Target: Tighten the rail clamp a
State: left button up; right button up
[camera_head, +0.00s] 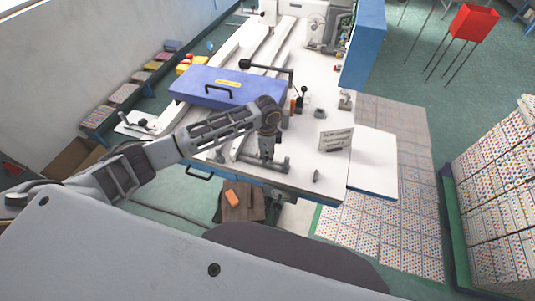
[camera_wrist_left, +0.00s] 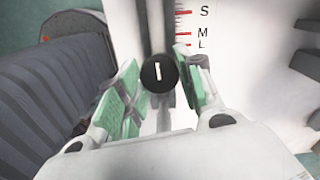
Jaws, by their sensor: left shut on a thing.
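I take this knob to be that of rail clamp a. The white line stands nearly upright in that view. The gripper hides the knob in the head view, where a grey bar-like fitting (camera_head: 282,164) shows beside it. My right gripper is not in view.
A small sign (camera_head: 336,139) and a black-knobbed lever (camera_head: 303,92) stand to the right. A red-marked S, M, L scale (camera_wrist_left: 186,28) lies beside the knob. A sewing machine (camera_head: 307,20) stands at the back.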

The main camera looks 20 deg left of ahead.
pick_arm(q)
jog(key=shift+r, duration=0.1)
dwell(0.3)
jog(key=o, duration=1.1)
jog(key=shift+c, duration=0.2)
notch_tip(320, 180, up, 12)
dwell(0.6)
